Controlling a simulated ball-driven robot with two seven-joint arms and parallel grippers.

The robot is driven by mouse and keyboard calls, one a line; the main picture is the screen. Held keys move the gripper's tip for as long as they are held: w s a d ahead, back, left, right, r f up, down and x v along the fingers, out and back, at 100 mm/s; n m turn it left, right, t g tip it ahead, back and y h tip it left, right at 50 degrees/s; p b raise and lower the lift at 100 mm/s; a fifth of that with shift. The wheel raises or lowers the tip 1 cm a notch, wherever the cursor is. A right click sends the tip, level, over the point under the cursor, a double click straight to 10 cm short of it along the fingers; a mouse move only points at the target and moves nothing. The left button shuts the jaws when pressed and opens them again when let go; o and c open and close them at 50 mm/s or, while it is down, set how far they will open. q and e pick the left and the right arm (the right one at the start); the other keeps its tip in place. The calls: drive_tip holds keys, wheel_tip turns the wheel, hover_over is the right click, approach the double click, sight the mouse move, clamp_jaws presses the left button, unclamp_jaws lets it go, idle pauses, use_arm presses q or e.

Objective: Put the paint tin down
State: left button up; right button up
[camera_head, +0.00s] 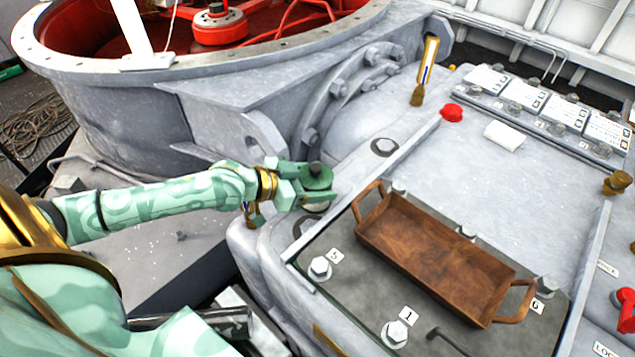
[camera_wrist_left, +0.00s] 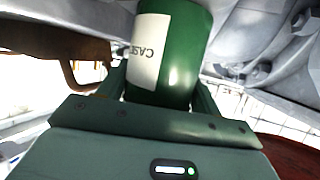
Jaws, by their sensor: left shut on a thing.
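The paint tin (camera_head: 317,174) is dark green with a dark knob on top, near the middle of the head view. In the left wrist view the tin (camera_wrist_left: 187,50) shows its green side and a white label with partly hidden lettering. My left gripper (camera_head: 318,184) is shut around the tin, one finger on each side. It holds the tin above the grey housing's left edge, left of the wooden tray. I cannot tell whether the tin's base touches anything. My right gripper is not in view.
A brown wooden tray (camera_head: 432,243) with two handles stands empty on a dark plate (camera_head: 350,262) with numbered bolts. A brush (camera_head: 426,70), a red cap (camera_head: 451,112) and a white block (camera_head: 504,135) are farther back. The pale housing top (camera_head: 500,190) has clear room.

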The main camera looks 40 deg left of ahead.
use_arm(q)
drive_tip(key=o, duration=1.4)
drive_tip(key=shift+o, duration=0.3)
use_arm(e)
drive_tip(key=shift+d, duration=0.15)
use_arm(q)
drive_tip(key=shift+r, duration=0.1)
drive_tip(key=p+v, duration=0.6)
drive_tip(key=v, duration=0.6)
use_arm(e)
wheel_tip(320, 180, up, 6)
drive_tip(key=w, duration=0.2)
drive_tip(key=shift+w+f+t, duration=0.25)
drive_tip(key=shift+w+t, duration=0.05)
use_arm(q)
drive_tip(key=shift+s+d, duration=0.15)
